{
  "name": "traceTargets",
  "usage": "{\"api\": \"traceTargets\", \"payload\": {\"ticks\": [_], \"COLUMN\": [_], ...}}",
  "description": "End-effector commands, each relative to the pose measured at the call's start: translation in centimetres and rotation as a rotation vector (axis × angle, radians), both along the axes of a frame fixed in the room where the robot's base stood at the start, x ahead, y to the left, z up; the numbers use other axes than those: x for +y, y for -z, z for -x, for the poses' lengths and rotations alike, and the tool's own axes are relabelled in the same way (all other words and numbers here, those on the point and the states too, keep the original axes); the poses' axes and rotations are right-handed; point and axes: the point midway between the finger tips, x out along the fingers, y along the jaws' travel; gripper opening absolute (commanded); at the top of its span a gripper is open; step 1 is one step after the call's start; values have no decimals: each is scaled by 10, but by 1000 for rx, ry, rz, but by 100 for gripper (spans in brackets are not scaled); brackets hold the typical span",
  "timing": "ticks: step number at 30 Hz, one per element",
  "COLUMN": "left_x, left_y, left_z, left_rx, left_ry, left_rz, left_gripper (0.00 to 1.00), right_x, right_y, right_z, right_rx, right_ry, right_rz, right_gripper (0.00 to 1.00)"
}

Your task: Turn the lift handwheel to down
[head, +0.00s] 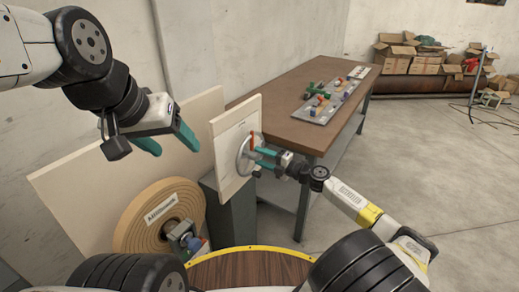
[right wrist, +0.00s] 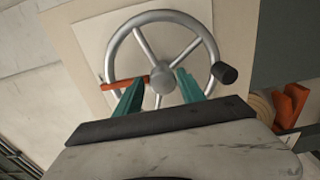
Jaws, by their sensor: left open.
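The lift handwheel (head: 244,158) is a grey metal ring on an upright pale panel in the head view. In the right wrist view the handwheel (right wrist: 146,19) shows its spokes, a round hub (right wrist: 160,80), a black knob (right wrist: 224,73) at the right and an orange-red bar (right wrist: 125,81) left of the hub. My right gripper (head: 258,158) is at the wheel's front. Its green fingers (right wrist: 160,80) are apart, one on each side of the hub in the picture; contact cannot be told. My left gripper (head: 172,141) is open and empty, up and left of the wheel.
A large tan roll (head: 130,222) with a label stands below the panel (head: 223,130). A brown-topped table (head: 275,110) behind holds a grey board (head: 335,103) with small coloured parts. Cardboard boxes (head: 390,62) lie at the far right. The floor right of the table is largely clear.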

Motion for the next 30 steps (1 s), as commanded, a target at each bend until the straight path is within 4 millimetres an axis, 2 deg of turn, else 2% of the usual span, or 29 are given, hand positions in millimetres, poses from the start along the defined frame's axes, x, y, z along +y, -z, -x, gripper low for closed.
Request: {"api": "traceTargets", "payload": {"ticks": [11, 24, 30], "left_x": [0, 0, 0], "left_y": [0, 0, 0], "left_z": [0, 0, 0], "left_rx": [0, 0, 0], "left_ry": [0, 0, 0], "left_rz": [0, 0, 0], "left_gripper": [64, 64, 64], "right_x": [-1, -54, -63], "right_y": [2, 1, 1], "right_z": [1, 38, 46], "right_rx": [4, 3, 3], "right_ry": [0, 2, 0], "right_rz": [0, 0, 0], "right_gripper": [56, 56, 56]}}
